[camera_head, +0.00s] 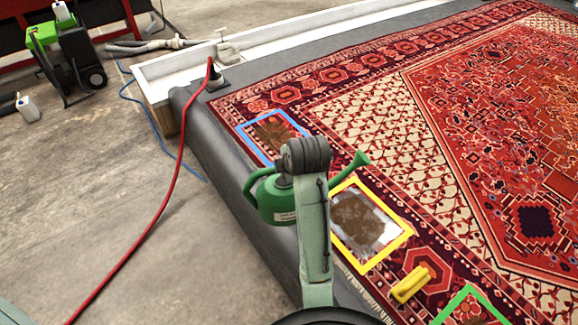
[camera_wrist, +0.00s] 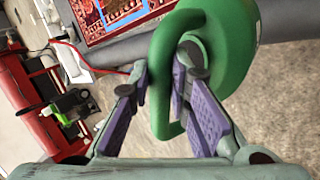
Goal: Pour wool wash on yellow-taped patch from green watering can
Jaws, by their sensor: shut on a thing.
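The green watering can (camera_head: 268,202) is held up near the rug's edge, its spout reaching right over the rug near the yellow-taped patch (camera_head: 362,228). Brown stain and a paler, whitish area show inside the yellow tape. My gripper is mostly hidden behind my arm in the head view. In the wrist view my gripper (camera_wrist: 163,88) is shut on the can's handle (camera_wrist: 163,100), and the can's body (camera_wrist: 232,45) is at the top right. I cannot tell whether liquid is leaving the spout.
A blue-taped patch (camera_head: 246,128) and green tape (camera_head: 468,292) mark other rug areas. A yellow object (camera_head: 410,284) lies beside the yellow patch. A red hose (camera_head: 183,150) crosses the floor at left. A green and black machine (camera_head: 75,55) stands at the upper left.

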